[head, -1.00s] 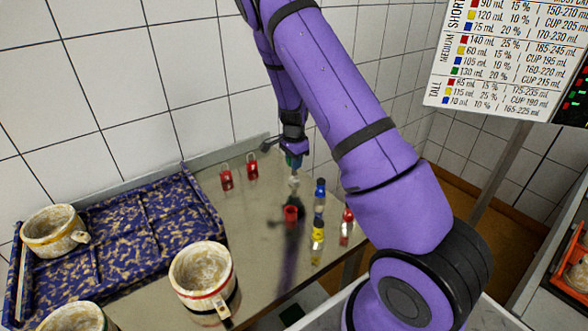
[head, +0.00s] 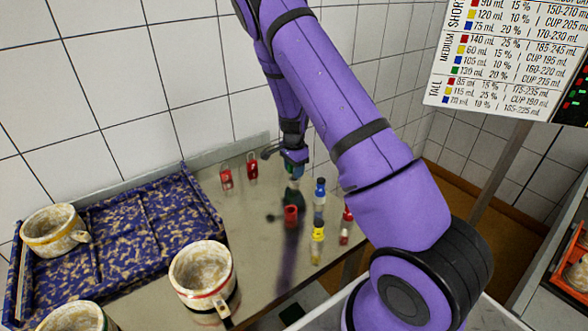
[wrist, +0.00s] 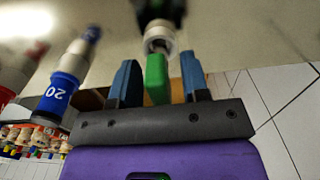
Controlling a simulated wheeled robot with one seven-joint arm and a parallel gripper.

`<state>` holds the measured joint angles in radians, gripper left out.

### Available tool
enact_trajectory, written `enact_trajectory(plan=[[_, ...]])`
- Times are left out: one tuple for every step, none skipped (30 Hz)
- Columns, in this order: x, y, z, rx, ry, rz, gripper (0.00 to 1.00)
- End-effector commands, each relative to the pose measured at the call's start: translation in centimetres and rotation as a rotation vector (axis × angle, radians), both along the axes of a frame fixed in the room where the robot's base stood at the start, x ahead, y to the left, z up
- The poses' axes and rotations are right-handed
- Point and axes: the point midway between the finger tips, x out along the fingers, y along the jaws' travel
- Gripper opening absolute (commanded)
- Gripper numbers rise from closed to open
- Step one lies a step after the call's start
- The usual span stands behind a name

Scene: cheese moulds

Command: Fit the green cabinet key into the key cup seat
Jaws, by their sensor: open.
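The green key (wrist: 157,80) stands between my gripper's two blue fingers in the wrist view, with a gap on each side. Its far end is at a pale metal ring under a dark body, which looks like the key cup seat (wrist: 158,44). I cannot tell how deep the key sits in it. My gripper (head: 294,164) is open around the key, pointing down over the steel table in the head view. There, the key and seat are small and partly hidden by the fingers.
Blue (head: 320,192), yellow (head: 317,236) and red-and-white (head: 346,228) small containers stand to the right. Red padlocks (head: 226,178) are at the left. A mottled blue tray (head: 120,240) and white mugs (head: 201,270) fill the table's left.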

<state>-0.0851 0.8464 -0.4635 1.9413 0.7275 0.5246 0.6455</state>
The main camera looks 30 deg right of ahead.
Motion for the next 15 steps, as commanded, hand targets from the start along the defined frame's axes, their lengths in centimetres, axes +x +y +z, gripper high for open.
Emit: enact_trajectory(plan=[[0.0,0.0,0.2,0.000,-0.001,0.000,0.42],[0.0,0.0,0.4,0.000,-0.002,0.001,0.42],[0.1,0.0,0.8,0.000,-0.002,0.001,0.42],[0.1,0.1,1.2,0.000,-0.003,0.001,0.42],[0.1,0.1,1.6,0.001,-0.003,0.001,0.42],[0.1,0.1,2.2,0.000,-0.004,0.001,0.42],[0.1,0.1,2.8,-0.001,-0.004,0.001,0.42],[0.1,0.1,3.4,-0.001,-0.004,0.002,0.42],[0.1,0.1,4.2,0.001,-0.004,0.001,0.42],[0.1,0.1,4.8,0.000,-0.005,0.001,0.42],[0.1,0.1,5.5,-0.001,-0.005,0.002,0.42],[0.1,0.1,6.3,0.000,-0.004,0.002,0.42],[0.1,0.1,6.9,0.000,-0.004,0.002,0.42],[0.1,0.1,7.5,0.000,-0.004,0.002,0.42],[0.1,0.1,8.2,0.000,-0.003,0.001,0.42]])
